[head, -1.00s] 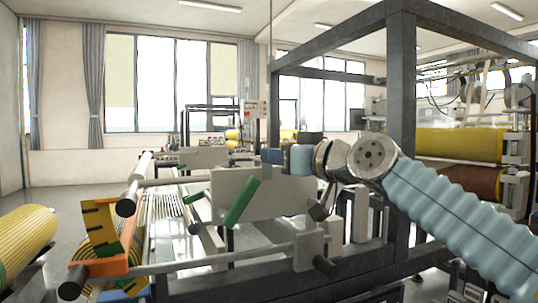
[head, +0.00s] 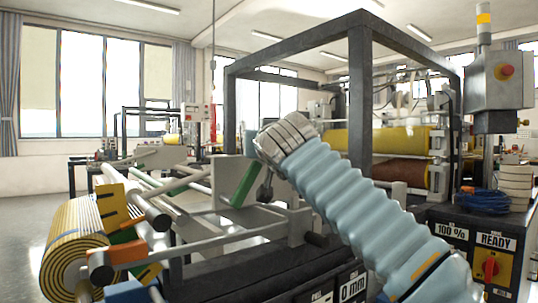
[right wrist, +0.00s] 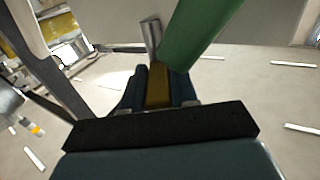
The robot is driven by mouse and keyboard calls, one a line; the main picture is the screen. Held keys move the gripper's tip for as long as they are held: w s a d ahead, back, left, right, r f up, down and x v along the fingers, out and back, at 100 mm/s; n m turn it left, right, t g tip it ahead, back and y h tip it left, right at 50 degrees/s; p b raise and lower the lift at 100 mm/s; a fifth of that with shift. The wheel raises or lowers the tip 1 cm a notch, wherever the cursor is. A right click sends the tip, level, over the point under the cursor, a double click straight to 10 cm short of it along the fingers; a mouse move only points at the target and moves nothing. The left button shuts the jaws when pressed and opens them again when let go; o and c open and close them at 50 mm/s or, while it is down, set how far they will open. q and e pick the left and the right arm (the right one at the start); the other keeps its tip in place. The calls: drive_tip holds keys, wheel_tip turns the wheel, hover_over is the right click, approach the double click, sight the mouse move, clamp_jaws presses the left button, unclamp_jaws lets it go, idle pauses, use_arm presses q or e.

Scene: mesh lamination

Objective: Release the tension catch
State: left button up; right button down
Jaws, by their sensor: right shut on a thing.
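In the right wrist view, my right gripper (right wrist: 160,88) has its two dark blue fingers closed on a brownish-yellow piece (right wrist: 157,94), which may be the tension catch. In the head view, my right arm reaches in from the lower right to the machine's grey side plate. The green bar (head: 244,184) slants on that plate, left of the wrist. A dark knob (head: 265,190) hangs below the wrist. My left gripper is not in view.
A yellow striped roll (head: 72,250) sits at left, beside an orange bracket (head: 128,252). A dark frame post (head: 360,95) rises behind my arm. A control stand with a red button (head: 505,71) and a READY panel (head: 495,242) stand at right. Open floor lies far left.

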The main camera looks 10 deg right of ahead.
drive_tip(key=shift+a+m+h, duration=0.15)
drive_tip(key=shift+m+h, duration=0.25)
drive_tip(key=shift+h, duration=0.2)
drive_tip(key=c, duration=1)
unclamp_jaws()
drive_tip(key=shift+o, duration=0.2)
drive_tip(key=s+a+b, duration=0.1)
drive_tip(key=s+b, duration=0.4)
drive_tip(key=s, duration=0.8)
drive_tip(key=shift+s+a+b, duration=0.2)
drive_tip(key=shift+s+b, duration=0.15)
drive_tip(key=shift+b, duration=0.05)
